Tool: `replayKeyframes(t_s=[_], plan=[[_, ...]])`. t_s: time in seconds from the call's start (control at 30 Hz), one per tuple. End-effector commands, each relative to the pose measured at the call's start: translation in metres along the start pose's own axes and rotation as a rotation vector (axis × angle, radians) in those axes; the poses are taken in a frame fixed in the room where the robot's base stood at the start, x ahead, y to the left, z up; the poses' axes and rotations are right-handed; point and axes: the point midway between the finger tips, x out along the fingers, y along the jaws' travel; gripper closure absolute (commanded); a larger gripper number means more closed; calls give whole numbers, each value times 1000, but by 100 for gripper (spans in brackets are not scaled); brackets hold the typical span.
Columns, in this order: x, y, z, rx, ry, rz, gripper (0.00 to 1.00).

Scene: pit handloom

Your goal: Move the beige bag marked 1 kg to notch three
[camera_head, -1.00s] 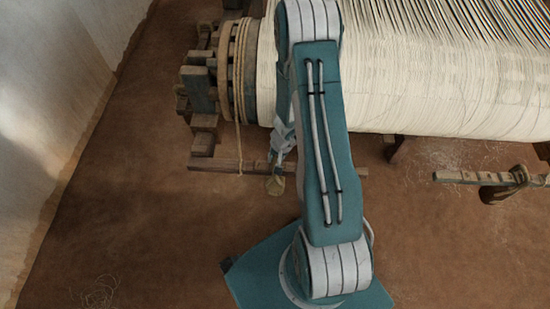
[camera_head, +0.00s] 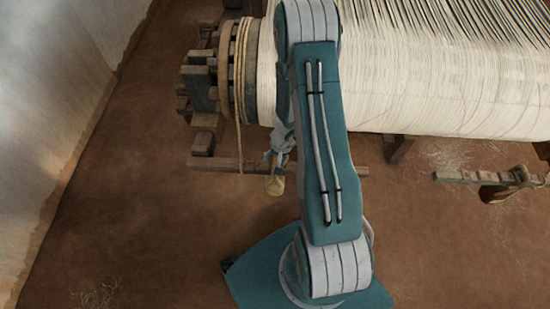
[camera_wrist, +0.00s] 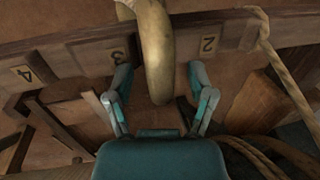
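The beige bag (camera_head: 275,186) hangs at the wooden lever beam, left of my arm in the head view. Its mark is not readable. In the wrist view a thick tan loop (camera_wrist: 157,50), seemingly part of the bag, crosses the beam (camera_wrist: 80,52) between the labels 3 (camera_wrist: 117,56) and 2 (camera_wrist: 208,44). My gripper (camera_wrist: 158,88) has its fingers apart, one on each side of the loop, with gaps visible on both sides. In the head view my gripper (camera_head: 281,152) is just above the bag, partly hidden by my arm.
A rope (camera_wrist: 285,75) is tied round the beam right of label 2; label 4 (camera_wrist: 25,73) is at the left. The cloth roll (camera_head: 420,75) and its wooden wheel (camera_head: 232,70) stand behind. A second notched beam (camera_head: 480,178) lies to the right.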

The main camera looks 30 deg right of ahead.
Motion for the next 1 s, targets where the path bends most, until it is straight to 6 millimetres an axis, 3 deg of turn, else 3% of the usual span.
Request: replayKeyframes(t_s=[0.37,1.0], plan=[[-7,0,0,-1,1,-1,29],[-97,0,-2,-1,3,-1,29]])
